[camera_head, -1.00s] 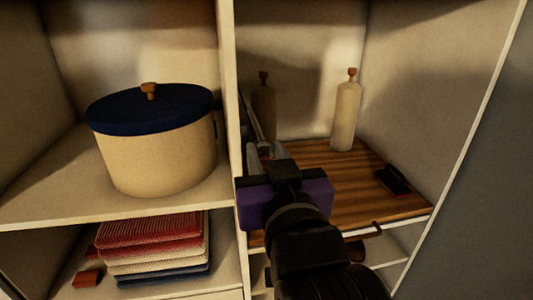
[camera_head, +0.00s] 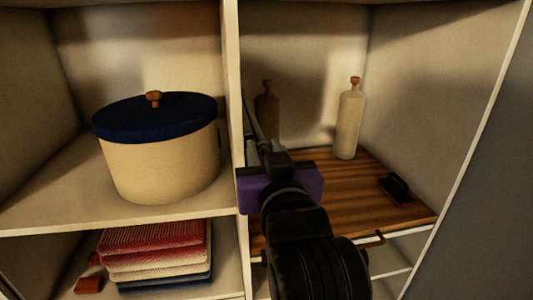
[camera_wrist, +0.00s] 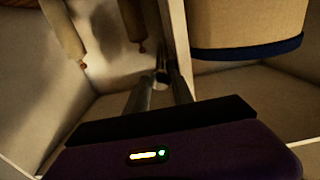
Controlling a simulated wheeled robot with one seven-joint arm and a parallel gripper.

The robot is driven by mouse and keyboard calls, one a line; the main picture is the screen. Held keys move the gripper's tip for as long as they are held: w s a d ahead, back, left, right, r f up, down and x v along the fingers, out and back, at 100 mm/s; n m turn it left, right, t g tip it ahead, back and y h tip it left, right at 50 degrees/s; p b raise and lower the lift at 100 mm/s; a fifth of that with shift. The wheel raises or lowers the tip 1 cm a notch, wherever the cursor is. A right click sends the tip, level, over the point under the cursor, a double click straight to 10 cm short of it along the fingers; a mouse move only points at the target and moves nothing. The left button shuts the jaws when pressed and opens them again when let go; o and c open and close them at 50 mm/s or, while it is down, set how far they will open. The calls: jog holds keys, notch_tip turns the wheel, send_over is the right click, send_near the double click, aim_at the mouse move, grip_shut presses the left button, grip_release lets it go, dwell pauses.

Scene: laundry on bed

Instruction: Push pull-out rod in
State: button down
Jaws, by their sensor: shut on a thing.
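The pull-out rod (camera_head: 252,119) is a thin metal bar beside the upright divider, in the right compartment of the cupboard. In the head view it runs up and left from my gripper (camera_head: 263,147). In the wrist view, which is upside down, the rod's round dark end (camera_wrist: 161,76) shows between my two grey fingers (camera_wrist: 160,85). My gripper is shut on the rod. The purple gripper body hides part of the fingers and the near part of the rod in the head view.
A pale bottle (camera_head: 348,122) and a dark clothes brush (camera_head: 396,189) stand on the wooden shelf (camera_head: 345,205) to the right. A lidded round box (camera_head: 160,160) fills the left compartment, with folded towels (camera_head: 155,250) below. The divider (camera_head: 232,100) is close to my gripper.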

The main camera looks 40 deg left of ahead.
jog(key=c, duration=1.1)
grip_release()
jog(key=shift+w+a, duration=0.1)
jog(key=shift+a, duration=0.05)
jog(key=b+v, duration=0.1)
jog(key=v, duration=0.7)
jog(key=shift+r, duration=0.1)
